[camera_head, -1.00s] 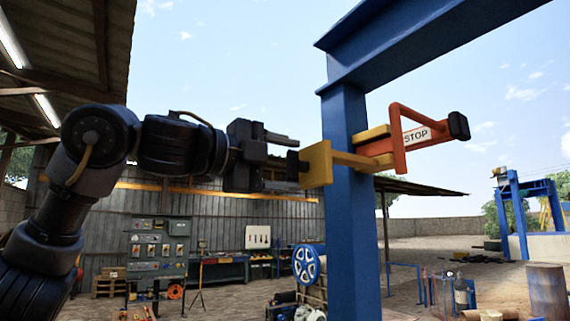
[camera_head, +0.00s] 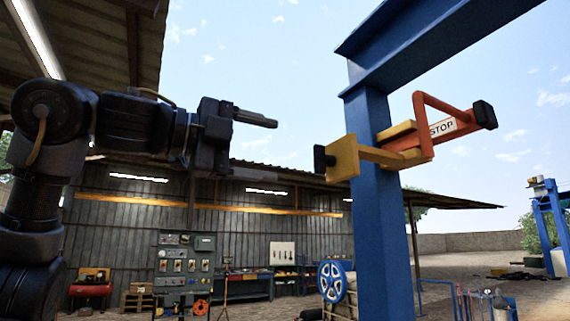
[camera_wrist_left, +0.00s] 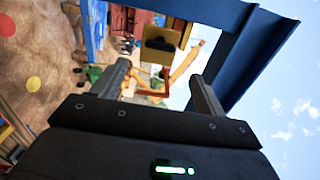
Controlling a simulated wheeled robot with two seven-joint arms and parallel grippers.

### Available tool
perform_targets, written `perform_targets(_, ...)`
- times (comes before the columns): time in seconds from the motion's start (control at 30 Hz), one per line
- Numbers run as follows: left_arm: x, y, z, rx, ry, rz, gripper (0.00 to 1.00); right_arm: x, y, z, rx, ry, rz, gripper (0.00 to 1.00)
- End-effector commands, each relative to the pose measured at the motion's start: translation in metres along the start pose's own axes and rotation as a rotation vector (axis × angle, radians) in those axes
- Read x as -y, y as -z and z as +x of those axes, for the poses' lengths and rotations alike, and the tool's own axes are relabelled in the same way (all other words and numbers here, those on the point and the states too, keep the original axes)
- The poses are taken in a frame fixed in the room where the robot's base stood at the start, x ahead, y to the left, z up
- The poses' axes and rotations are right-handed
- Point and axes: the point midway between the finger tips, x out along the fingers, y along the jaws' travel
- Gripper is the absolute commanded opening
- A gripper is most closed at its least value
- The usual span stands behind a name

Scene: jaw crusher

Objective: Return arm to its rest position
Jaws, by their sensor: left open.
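My left arm comes in from the left in the head view. Its black gripper (camera_head: 262,146) is open and empty, with its fingers pointing right. A yellow bracket with a black knob (camera_head: 343,158) sits to the right of the fingertips, apart from them. It belongs to a red and yellow lever marked STOP (camera_head: 455,126), mounted on a blue post (camera_head: 377,220). In the left wrist view the two fingers (camera_wrist_left: 160,85) are spread apart, and the yellow bracket (camera_wrist_left: 160,45) shows beyond them, between the tips. My right gripper is not in view.
The blue overhead beam (camera_head: 430,40) runs up to the right from the post. A shed wall (camera_head: 270,230) with a tool board (camera_head: 185,265) and benches stands behind. A blue wheel (camera_head: 332,281) stands left of the post. Open air lies around the gripper.

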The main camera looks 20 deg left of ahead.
Motion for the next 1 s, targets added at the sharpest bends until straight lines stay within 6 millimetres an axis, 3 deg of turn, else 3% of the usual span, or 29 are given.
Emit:
perform_targets(0.2, 0.0, 0.0, -0.011, -0.001, 0.0, -0.001, 0.73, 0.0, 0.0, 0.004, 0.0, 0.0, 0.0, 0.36)
perform_targets(0.77, 0.0, 0.0, -0.011, 0.0, 0.0, 0.012, 0.73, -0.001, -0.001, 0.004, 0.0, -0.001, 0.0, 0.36)
perform_targets(0.87, 0.014, 0.002, -0.011, -0.008, 0.051, 0.051, 0.73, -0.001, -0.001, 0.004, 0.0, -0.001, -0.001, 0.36)
perform_targets(1.0, 0.058, 0.002, -0.018, -0.041, 0.2, 0.051, 0.73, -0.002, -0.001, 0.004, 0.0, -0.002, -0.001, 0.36)
